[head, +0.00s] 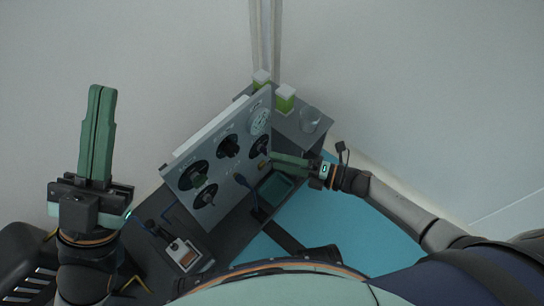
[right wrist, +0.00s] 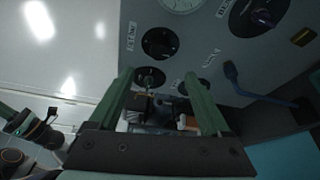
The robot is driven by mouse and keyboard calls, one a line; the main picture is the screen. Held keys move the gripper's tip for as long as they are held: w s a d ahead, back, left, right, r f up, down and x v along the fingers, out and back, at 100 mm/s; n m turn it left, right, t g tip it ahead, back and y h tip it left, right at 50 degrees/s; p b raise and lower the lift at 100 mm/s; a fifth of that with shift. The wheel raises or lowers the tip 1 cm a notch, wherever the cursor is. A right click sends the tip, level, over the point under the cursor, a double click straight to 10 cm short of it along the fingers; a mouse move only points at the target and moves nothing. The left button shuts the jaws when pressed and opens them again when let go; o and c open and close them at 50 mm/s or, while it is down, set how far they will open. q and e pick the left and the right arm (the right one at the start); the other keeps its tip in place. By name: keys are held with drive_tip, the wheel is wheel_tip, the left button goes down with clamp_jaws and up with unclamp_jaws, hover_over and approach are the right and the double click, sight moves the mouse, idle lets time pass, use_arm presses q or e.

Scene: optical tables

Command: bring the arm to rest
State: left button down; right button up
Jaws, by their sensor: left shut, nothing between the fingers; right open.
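My left gripper (head: 103,90) stands upright at the left of the head view, its two green fingers closed together with nothing between them. My right gripper (head: 275,160) reaches in from the right, with its fingertips close to the right part of the grey control panel (head: 225,152). In the right wrist view the right gripper (right wrist: 158,78) has its green fingers spread wide apart, with no object clearly held. The panel (right wrist: 190,65) with its black dials fills much of that view beyond the fingers. Whether a fingertip touches the panel cannot be told.
Two green-and-white containers (head: 285,98) and a clear cup (head: 310,118) stand behind the panel. A dark tray (head: 290,183) lies below the right gripper. A small device (head: 183,254) sits in front of the panel. A blue handle (right wrist: 262,92) stands out from the panel.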

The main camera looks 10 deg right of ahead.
idle(0.5)
